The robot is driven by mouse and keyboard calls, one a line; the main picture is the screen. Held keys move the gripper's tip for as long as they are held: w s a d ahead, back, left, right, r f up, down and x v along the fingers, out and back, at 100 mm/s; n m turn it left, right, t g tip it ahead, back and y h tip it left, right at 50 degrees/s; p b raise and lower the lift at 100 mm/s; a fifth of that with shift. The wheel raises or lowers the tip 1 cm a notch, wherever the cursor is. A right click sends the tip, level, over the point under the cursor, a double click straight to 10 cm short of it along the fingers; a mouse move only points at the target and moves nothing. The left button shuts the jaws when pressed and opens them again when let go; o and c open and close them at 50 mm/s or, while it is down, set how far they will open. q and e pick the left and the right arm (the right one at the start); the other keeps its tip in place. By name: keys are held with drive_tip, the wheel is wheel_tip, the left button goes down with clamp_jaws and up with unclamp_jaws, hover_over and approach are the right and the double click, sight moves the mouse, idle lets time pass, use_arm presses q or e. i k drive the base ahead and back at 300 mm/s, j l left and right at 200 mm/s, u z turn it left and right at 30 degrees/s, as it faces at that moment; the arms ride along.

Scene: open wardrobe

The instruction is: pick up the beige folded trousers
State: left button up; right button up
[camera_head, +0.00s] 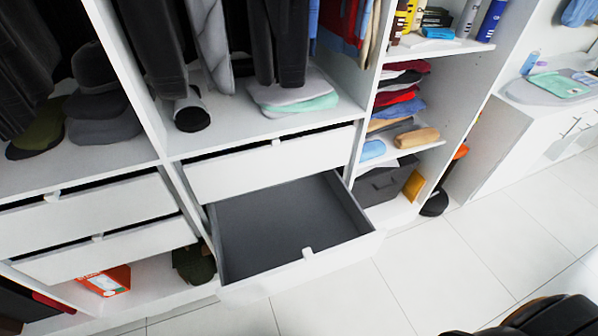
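A tan-beige folded or rolled cloth (416,137) lies on the lower shelf of the right-hand wardrobe column, at its front right. It may be the beige trousers; its exact shape is too small to tell. Another thin beige folded layer (388,124) shows low in the stack of folded clothes behind it. Neither gripper can be made out. Dark rounded parts, probably of my own arm, show in the bottom right corner, well apart from the shelf.
An open, empty grey-lined drawer (285,225) juts out left of the shelf. A blue folded item (372,149) lies left of the tan cloth. A dark grey box (382,184) stands below. The tiled floor (440,262) in front is clear.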

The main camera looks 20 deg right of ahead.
sight(426, 136)
drive_tip(key=k+l+z, duration=0.3)
drive_tip(key=i+u, duration=0.1)
drive_tip(key=u, duration=0.3)
drive_tip(key=i+l+u, duration=0.25)
drive_tip(key=l+u, duration=0.25)
drive_tip(key=l, duration=0.55)
drive_tip(key=l+u, duration=0.5)
drive_tip(key=l, duration=0.55)
